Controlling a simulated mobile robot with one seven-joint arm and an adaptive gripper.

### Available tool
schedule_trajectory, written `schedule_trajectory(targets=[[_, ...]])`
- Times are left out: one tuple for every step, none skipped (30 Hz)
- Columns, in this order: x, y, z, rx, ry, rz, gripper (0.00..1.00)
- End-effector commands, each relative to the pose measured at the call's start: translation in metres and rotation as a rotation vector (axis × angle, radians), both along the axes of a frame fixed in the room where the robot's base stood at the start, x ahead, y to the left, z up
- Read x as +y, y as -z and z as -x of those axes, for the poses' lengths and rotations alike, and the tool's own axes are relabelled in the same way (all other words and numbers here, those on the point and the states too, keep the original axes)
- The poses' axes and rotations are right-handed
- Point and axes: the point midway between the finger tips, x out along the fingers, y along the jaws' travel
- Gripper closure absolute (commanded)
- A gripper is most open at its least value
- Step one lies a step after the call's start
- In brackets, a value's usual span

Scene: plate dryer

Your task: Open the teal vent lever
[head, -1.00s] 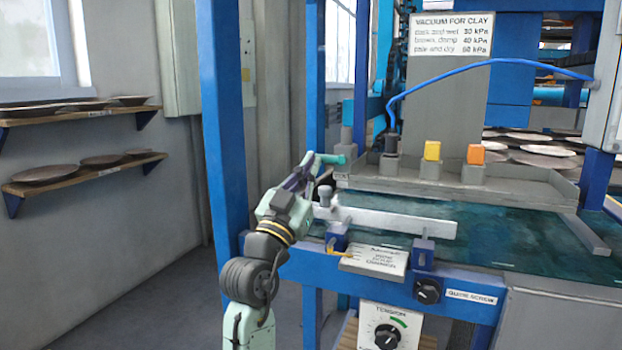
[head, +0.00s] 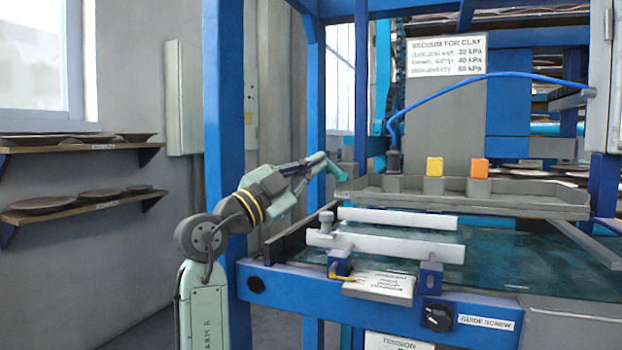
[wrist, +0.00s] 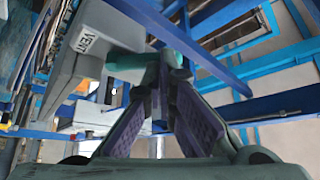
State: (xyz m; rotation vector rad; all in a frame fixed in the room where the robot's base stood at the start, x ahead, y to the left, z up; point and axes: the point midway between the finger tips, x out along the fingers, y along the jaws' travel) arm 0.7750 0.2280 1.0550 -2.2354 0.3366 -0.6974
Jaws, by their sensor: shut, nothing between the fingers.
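The teal vent lever (head: 336,172) is at the left end of the grey trough in the head view, slanting down to the right. In the wrist view the teal lever (wrist: 128,62) lies across the fingertips, beside a grey block marked VENT (wrist: 92,40). My gripper (head: 316,164) is at the upper left end of the lever. In the wrist view my gripper (wrist: 165,72) has its fingers shut and empty, with the tips against or very near the lever. I cannot tell whether they touch.
The grey trough (head: 460,200) carries a yellow block (head: 435,167) and an orange block (head: 479,168). White bars (head: 390,246) lie in front of it, over the teal belt. A blue upright post (head: 224,100) stands close behind my arm.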

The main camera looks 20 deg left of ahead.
Motion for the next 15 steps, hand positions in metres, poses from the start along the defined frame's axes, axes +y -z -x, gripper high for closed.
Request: schedule_trajectory(targets=[[-0.001, -0.007, 0.000, -0.002, 0.001, -0.042, 1.00], [-0.002, -0.008, 0.000, -0.002, 0.002, -0.070, 1.00], [-0.003, -0.010, 0.000, -0.003, 0.002, -0.106, 1.00], [-0.004, -0.012, 0.000, -0.005, 0.002, -0.134, 1.00], [-0.005, -0.014, 0.000, -0.005, 0.002, -0.163, 1.00], [-0.006, -0.015, 0.000, -0.007, 0.002, -0.201, 1.00], [-0.006, -0.017, 0.000, -0.009, 0.001, -0.230, 1.00], [-0.007, -0.018, 0.000, -0.010, 0.001, -0.259, 1.00], [-0.008, -0.020, 0.000, -0.010, 0.000, -0.296, 1.00], [-0.009, -0.021, 0.000, -0.012, 0.000, -0.324, 1.00], [-0.011, -0.022, 0.000, -0.012, 0.000, -0.351, 1.00], [-0.012, -0.023, 0.000, -0.013, 0.001, -0.388, 1.00], [-0.013, -0.024, 0.000, -0.015, 0.001, -0.414, 1.00], [-0.014, -0.024, 0.000, -0.015, 0.001, -0.441, 1.00], [-0.016, -0.025, 0.000, -0.017, 0.001, -0.474, 1.00]])
